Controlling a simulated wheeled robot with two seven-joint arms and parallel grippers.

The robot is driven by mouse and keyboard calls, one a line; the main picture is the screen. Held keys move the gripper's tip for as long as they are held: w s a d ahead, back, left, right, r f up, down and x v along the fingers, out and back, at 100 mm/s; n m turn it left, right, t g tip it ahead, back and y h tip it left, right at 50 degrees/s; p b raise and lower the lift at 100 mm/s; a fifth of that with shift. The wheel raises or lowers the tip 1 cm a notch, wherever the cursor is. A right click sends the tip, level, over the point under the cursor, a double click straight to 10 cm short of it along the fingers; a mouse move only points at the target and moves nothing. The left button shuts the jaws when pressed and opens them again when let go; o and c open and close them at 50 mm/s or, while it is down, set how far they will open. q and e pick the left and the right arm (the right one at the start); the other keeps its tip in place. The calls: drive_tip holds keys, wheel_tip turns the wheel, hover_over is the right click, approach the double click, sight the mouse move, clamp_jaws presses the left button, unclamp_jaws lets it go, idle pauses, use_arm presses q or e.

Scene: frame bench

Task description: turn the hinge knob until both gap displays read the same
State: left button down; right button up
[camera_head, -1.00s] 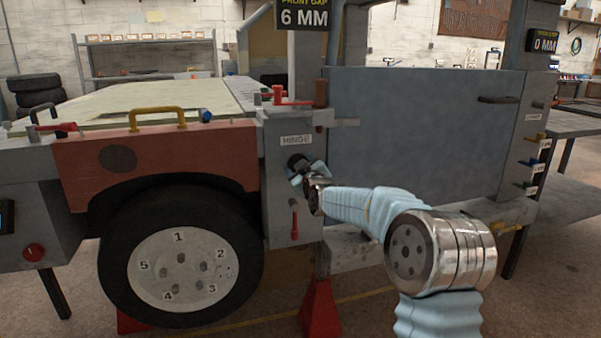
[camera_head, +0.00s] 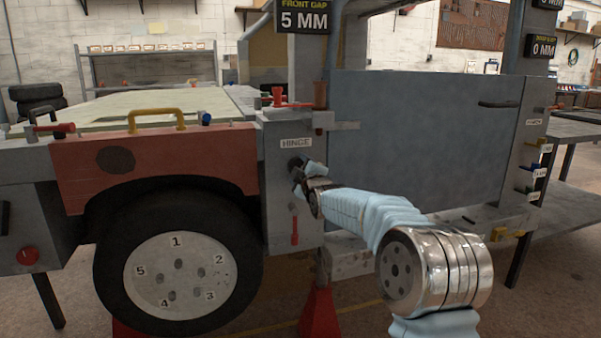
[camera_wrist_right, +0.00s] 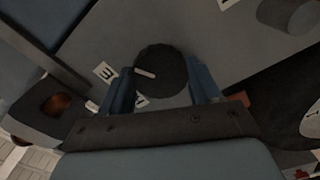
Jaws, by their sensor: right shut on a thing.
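The hinge knob (camera_head: 297,162) is a dark round knob on the grey panel under the HINGE label, partly hidden by my gripper. My right gripper (camera_head: 303,172) is shut on it. In the right wrist view the black knob (camera_wrist_right: 160,72) sits between the two blue fingers, its white pointer line towards the left. The front gap display (camera_head: 303,18) reads 5 MM. At the top right, one display (camera_head: 547,3) is cut off by the picture edge and its number is unclear. My left gripper is out of view.
The grey-blue door panel (camera_head: 415,140) stands right of the hinge post. A red lever (camera_head: 295,225) hangs below the knob. A red fender (camera_head: 150,160) and wheel (camera_head: 180,270) lie left. Several coloured levers (camera_head: 538,170) are on the right post.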

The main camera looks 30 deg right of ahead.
idle(0.3)
drive_tip(key=o, duration=1.1)
drive_tip(key=shift+c, duration=0.2)
drive_tip(key=shift+s+a, duration=0.1)
drive_tip(key=p+v, duration=0.1)
drive_tip(key=v, duration=1.2)
drive_tip(key=shift+s, duration=0.3)
drive_tip(key=shift+f, duration=0.1)
